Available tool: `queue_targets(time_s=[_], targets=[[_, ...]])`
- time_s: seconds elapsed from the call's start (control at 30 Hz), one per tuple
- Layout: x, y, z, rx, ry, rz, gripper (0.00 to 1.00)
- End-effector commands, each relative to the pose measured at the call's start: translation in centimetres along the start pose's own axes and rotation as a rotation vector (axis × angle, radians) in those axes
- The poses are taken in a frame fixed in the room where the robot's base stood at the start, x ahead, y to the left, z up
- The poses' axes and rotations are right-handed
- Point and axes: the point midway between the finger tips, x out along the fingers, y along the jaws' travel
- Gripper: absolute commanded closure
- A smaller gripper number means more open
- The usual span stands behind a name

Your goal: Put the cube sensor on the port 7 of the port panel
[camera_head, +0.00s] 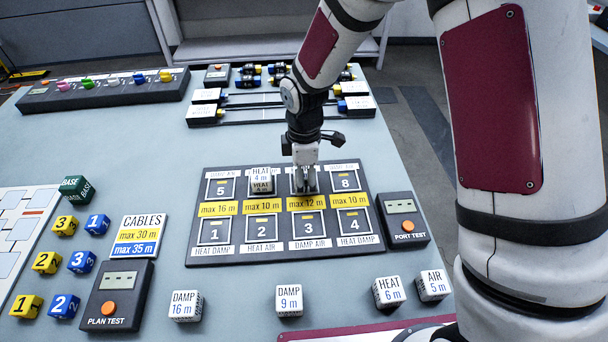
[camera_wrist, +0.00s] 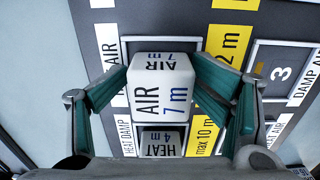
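A white cube sensor marked AIR 7 m (camera_wrist: 161,100) sits between the teal finger pads of my gripper (camera_wrist: 160,85) in the wrist view. The pads appear to touch its two sides. In the head view my gripper (camera_head: 305,182) points down over the back row of the dark port panel (camera_head: 280,259), at the spot between the HEAT 4 m cube and port 8. The port number there is hidden, and the cube is mostly hidden by the fingers. In the wrist view it lies over a port frame beside the max 12 m label. I cannot tell whether it touches the panel.
A HEAT 4 m cube (camera_head: 262,184) sits on the port just left. Ports 5, 8 and the front row are empty. DAMP 16 m (camera_head: 185,306), DAMP 9 m (camera_head: 289,301), HEAT 6 m (camera_head: 388,293) and AIR 5 m (camera_head: 433,286) cubes stand in front. A port test box (camera_head: 404,221) is right.

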Motion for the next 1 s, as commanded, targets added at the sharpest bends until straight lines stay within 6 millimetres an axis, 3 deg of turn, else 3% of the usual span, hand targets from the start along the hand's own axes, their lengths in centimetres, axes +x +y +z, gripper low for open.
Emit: queue_targets(time_s=[0.23, 0.7, 1.0], targets=[[-1.2, -0.5, 0.0, 0.0, -0.003, -0.01, 0.42], [-10.6, -0.1, 0.0, 0.002, 0.0, 0.0, 0.42], [-13.2, -0.1, 0.0, 0.0, -0.001, -0.003, 0.42]])
